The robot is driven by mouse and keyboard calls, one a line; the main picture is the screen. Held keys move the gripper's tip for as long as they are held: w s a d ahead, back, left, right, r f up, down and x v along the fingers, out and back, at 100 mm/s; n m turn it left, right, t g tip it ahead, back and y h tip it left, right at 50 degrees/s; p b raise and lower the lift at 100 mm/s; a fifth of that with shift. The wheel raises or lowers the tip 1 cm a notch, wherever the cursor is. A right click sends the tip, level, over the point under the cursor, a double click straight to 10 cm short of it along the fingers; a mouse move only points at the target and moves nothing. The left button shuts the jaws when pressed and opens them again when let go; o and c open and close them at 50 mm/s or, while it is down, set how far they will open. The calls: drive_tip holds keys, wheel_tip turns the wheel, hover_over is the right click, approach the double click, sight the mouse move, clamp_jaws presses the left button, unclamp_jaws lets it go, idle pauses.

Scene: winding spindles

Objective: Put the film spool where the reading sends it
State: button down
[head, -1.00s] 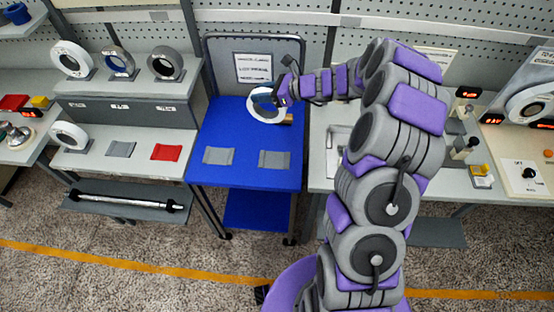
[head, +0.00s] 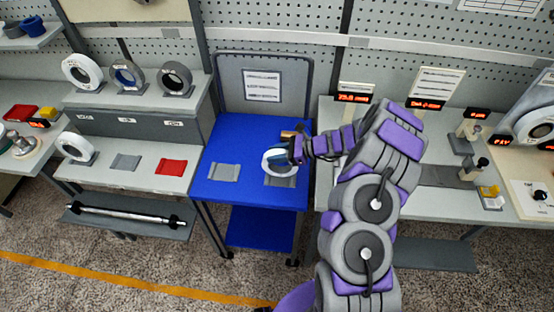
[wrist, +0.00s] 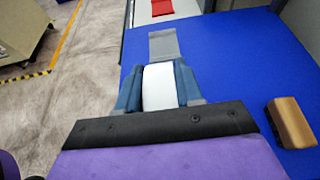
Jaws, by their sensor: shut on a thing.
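My gripper (head: 288,154) is shut on the white film spool (head: 276,163) over the blue cart top (head: 232,140). In the wrist view, the spool's white rim (wrist: 158,88) shows between the blue-grey fingers (wrist: 158,90). The spool is in front of and partly covers the right grey pad (head: 281,181); whether it touches the pad I cannot tell. The left grey pad (head: 223,172) on the cart is bare and shows ahead of the fingers in the wrist view (wrist: 163,45). A red display (head: 353,98) stands on the right bench; its digits are too small to read surely.
A wooden block (wrist: 290,122) lies on the cart behind the spool. The left bench holds a white spool (head: 75,148), a grey pad (head: 125,162) and a red pad (head: 171,167). Several spools stand on its riser (head: 150,118). A sheet (head: 262,85) hangs behind the cart.

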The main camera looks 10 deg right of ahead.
drive_tip(key=f, duration=0.2)
drive_tip(key=shift+a+f, duration=0.2)
drive_tip(key=shift+f, duration=0.15)
drive_tip(key=shift+d, duration=0.4)
drive_tip(key=c, duration=1.1)
unclamp_jaws()
drive_tip(key=shift+d, duration=0.1)
drive_tip(key=o, duration=0.3)
drive_tip(key=shift+o, duration=0.3)
drive_tip(key=shift+a, duration=0.35)
